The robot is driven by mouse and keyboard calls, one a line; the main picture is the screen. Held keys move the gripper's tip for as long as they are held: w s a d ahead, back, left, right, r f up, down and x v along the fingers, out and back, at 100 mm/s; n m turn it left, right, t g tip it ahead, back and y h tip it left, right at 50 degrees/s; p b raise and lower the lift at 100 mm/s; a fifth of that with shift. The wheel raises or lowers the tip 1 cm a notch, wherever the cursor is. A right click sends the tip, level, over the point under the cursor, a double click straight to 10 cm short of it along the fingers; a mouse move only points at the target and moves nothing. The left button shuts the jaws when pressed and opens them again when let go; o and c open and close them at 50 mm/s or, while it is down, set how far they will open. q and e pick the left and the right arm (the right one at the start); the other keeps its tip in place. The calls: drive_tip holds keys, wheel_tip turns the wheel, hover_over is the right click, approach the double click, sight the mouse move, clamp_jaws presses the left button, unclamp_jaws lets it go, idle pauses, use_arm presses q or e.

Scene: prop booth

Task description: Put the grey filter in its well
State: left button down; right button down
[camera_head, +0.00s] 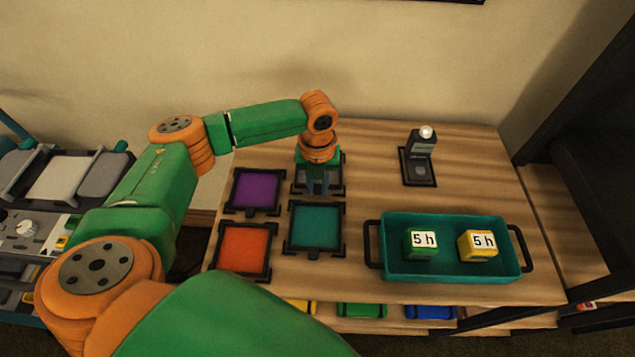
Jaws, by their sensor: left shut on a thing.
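My left gripper (318,188) points down over the back right one of a block of black-framed square wells on the wooden table. It is shut on the grey filter (334,180), of which only a part shows around the fingers. The filter is at the well's black frame (341,158); I cannot tell whether it rests inside or is held just above. The other frames hold a purple filter (255,190), a teal filter (314,227) and an orange filter (244,250). My right gripper is not in view.
A teal tray (450,273) with black handles holds a green cube (420,243) and a yellow cube (478,245), both marked "5 h". A dark stand with a pale knob (420,160) is behind it. A machine (62,180) is at far left. The table between wells and stand is clear.

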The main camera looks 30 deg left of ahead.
use_arm(q)
drive_tip(key=shift+f, duration=0.5)
idle(0.4)
drive_tip(key=c, duration=0.7)
unclamp_jaws()
drive_tip(key=shift+o, duration=0.2)
wheel_tip(320, 180, up, 7)
drive_tip(key=shift+r+b, duration=0.1)
drive_tip(key=shift+b, duration=0.45)
